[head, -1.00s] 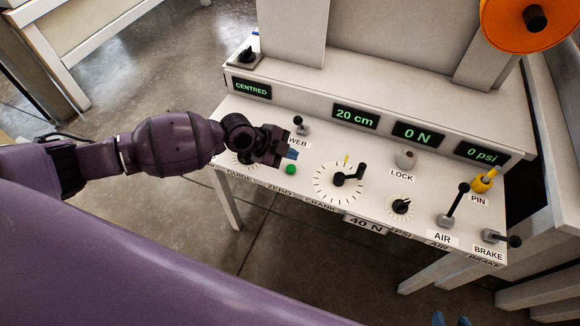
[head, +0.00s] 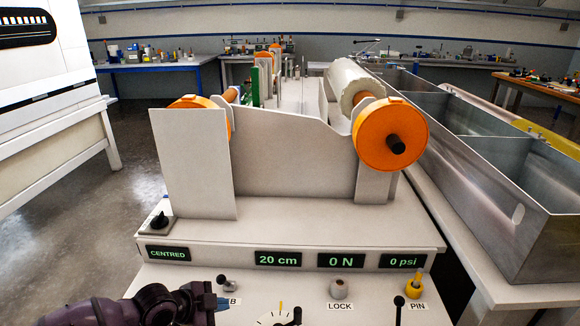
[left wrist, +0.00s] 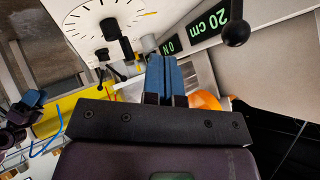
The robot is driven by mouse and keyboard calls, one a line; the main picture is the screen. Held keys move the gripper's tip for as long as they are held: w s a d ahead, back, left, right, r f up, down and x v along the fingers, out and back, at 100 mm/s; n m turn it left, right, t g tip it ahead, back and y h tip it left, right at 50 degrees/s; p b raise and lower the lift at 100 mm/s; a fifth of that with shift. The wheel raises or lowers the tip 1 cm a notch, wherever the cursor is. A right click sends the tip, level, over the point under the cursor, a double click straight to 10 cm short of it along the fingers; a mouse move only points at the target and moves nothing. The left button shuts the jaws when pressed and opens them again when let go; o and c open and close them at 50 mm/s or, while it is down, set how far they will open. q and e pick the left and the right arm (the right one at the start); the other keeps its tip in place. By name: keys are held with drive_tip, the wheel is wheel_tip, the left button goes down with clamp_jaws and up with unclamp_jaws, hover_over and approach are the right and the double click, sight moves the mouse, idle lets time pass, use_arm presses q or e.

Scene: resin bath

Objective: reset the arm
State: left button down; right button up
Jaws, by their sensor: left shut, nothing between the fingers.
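My left gripper (head: 218,302) is at the bottom left of the head view, low over the control panel (head: 180,282), beside the WEB lever (head: 224,283). It hides part of the WEB label. In the left wrist view its blue fingers (left wrist: 165,78) are together with nothing between them. The round crank dial (left wrist: 88,28) with its black crank (left wrist: 112,32) shows beyond them, and a black ball knob (left wrist: 235,32) is at the upper right.
Displays on the panel read CENTRED (head: 168,254), 20 cm (head: 278,259), 0 N (head: 347,260) and 0 psi (head: 403,261). The LOCK knob (head: 347,288) and yellow PIN (head: 414,288) stand to the right. Behind are orange-ended rollers (head: 385,135); metal tanks (head: 485,160) line the right.

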use_arm(q)
drive_tip(key=s+d+r+n+t, duration=0.2)
drive_tip(key=s+r+n+t, duration=0.3)
drive_tip(key=n+t, duration=0.15)
drive_tip(key=s+a+f+n+g+y+p, duration=0.1)
drive_tip(key=s+a+f+n+y, duration=0.2)
drive_tip(key=s, duration=0.8)
drive_tip(key=s+a+f+n+g+y+p, duration=0.1)
drive_tip(key=s+a+f+n+y, duration=0.3)
drive_tip(key=s+a, duration=0.5)
drive_tip(key=s+f+n, duration=0.2)
drive_tip(key=s+f, duration=0.1)
drive_tip(key=shift+a, duration=0.2)
drive_tip(key=shift+s+n, duration=0.1)
drive_tip(key=shift+n, duration=0.15)
